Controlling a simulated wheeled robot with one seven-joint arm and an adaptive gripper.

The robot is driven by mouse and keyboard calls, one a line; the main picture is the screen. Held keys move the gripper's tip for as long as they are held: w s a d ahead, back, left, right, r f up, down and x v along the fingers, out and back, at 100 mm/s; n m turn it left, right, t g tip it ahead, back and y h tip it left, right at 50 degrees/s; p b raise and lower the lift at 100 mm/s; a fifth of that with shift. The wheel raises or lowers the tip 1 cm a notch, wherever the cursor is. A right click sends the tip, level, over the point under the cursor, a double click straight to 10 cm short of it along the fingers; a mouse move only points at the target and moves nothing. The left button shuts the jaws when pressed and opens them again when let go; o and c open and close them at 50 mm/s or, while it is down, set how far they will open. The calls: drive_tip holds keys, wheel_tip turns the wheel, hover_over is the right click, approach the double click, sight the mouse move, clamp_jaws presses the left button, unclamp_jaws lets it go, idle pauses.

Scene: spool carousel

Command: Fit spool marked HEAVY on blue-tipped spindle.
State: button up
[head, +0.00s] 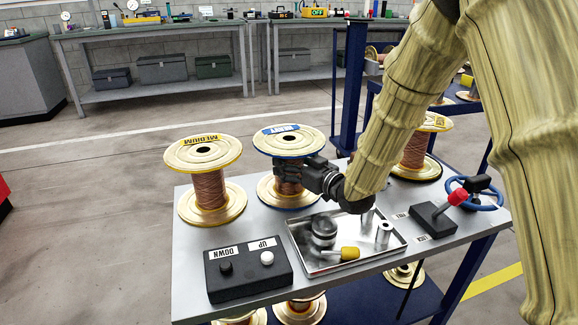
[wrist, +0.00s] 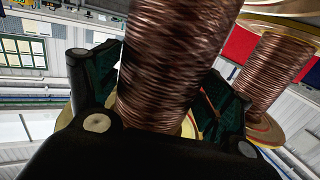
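The middle spool (head: 287,140) stands upright on the grey cart top. It has gold flanges, copper winding and a blue label whose upside-down word is too small to read surely, though it looks like HEAVY. My gripper (head: 290,172) is at its core, between the flanges. In the wrist view the copper winding (wrist: 165,75) lies between my two fingers (wrist: 160,95), one on each side. They are close to the winding, but firm contact on both sides is not clear. The blue-tipped spindle cannot be made out in either view.
A MEDIUM spool (head: 208,190) stands to the left, another spool (head: 414,152) to the right behind my arm. In front are an UP/DOWN button box (head: 248,282), a metal tray (head: 388,258) of small parts and a red-knobbed lever (head: 457,197). A blue post (head: 352,85) rises behind.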

drive_tip(key=c, duration=1.3)
drive_tip(key=shift+w+r, duration=0.1)
drive_tip(key=shift+r, duration=0.15)
drive_tip(key=shift+c, duration=0.7)
drive_tip(key=shift+r, duration=0.1)
